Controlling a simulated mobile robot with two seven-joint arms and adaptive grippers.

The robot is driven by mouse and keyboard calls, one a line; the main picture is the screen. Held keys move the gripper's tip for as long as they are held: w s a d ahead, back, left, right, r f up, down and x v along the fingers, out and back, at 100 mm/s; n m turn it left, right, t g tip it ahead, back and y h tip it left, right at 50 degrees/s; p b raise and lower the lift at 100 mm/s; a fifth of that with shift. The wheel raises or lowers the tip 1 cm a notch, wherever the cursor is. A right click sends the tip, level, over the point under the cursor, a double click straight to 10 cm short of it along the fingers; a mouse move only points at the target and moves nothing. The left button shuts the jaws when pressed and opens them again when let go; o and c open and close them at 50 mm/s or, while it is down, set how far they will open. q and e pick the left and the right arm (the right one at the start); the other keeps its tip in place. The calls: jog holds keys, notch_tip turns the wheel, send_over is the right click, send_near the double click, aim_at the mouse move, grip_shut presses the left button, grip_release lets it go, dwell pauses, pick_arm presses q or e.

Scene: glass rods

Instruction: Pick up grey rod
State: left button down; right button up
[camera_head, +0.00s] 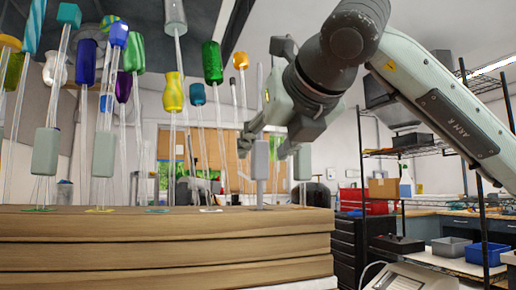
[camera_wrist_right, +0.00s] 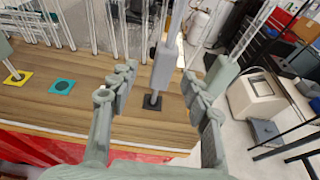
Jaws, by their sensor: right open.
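The grey rod stands upright near the right end of the wooden stand, with a grey block (camera_head: 260,160) on its lower part and a dark grey square (camera_head: 260,207) at its foot. My right gripper (camera_head: 270,145) comes in from the upper right, its open fingers around the height of this block. In the right wrist view, the grey block (camera_wrist_right: 163,68) shows between and just beyond the spread fingers of my right gripper (camera_wrist_right: 158,80), with no clear contact. The dark square (camera_wrist_right: 152,102) lies below it. My left gripper is not in view.
A rod with a pale green block (camera_head: 303,163) stands close to the right; it also shows beside the right finger (camera_wrist_right: 218,76). Several clear rods with coloured tops crowd the left of the wooden stand (camera_head: 170,248). A shelf with bins (camera_head: 450,247) is at the right.

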aim_at(262, 162)
jog(key=x, duration=0.3)
jog(key=p+x, duration=0.1)
jog(key=x, duration=0.1)
jog(key=shift+w+d+f, duration=0.2)
jog(key=shift+f, duration=0.25)
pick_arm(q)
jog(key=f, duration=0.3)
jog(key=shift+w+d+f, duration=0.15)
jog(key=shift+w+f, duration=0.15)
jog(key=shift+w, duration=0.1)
pick_arm(e)
jog(key=shift+c, duration=0.3)
grip_shut()
